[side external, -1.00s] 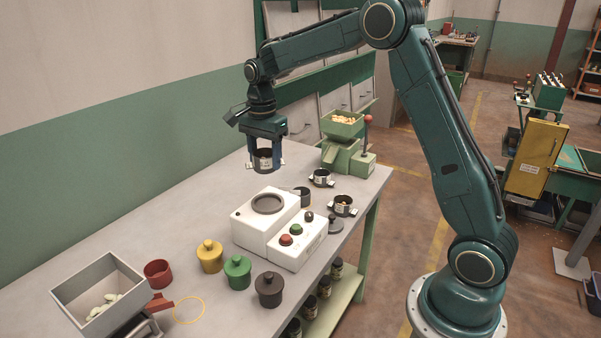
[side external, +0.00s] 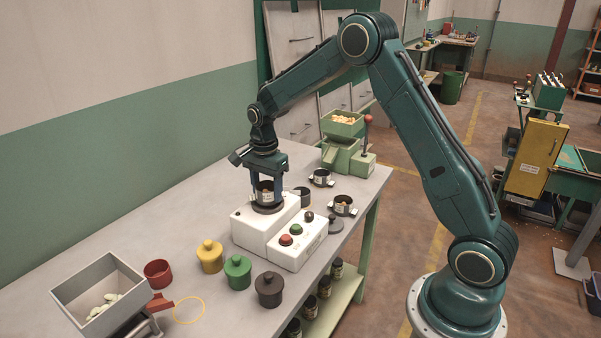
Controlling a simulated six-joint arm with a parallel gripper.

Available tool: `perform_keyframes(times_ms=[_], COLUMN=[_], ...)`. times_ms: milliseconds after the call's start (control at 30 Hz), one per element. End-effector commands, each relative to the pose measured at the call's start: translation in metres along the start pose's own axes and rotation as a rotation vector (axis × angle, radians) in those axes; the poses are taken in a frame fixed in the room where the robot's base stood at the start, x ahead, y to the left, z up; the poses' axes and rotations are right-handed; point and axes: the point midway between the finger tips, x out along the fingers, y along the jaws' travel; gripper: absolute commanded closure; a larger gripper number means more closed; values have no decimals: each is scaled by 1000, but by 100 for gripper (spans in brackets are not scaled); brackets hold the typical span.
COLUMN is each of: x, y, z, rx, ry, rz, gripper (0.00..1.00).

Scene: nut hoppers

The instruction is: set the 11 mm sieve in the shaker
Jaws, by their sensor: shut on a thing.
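My gripper (side external: 267,192) points straight down and is shut on a small dark sieve (side external: 266,187) with a pale label. The label is too small to read, so I cannot tell its mesh size. The sieve is upright at the round dark seat of the white shaker (side external: 254,230). It looks to be at or just above the seat, and I cannot tell if it touches. The shaker's front box carries red, green and dark knobs (side external: 291,237).
Two labelled sieves (side external: 321,178) (side external: 342,206) and a dark cup (side external: 303,196) stand right of the shaker. A green hopper (side external: 342,125) is behind. Yellow (side external: 210,257), green (side external: 237,271) and dark (side external: 269,289) lidded pots stand in front. A grey bin (side external: 100,290) is front left.

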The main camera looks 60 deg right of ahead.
Motion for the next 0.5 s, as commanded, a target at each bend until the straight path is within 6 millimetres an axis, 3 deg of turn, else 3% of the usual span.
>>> perform_keyframes(times_ms=[133, 500], x=[11, 13], y=[0, 0], z=[0, 0], rx=[0, 0], ry=[0, 0], rz=[0, 0], gripper=[70, 70])
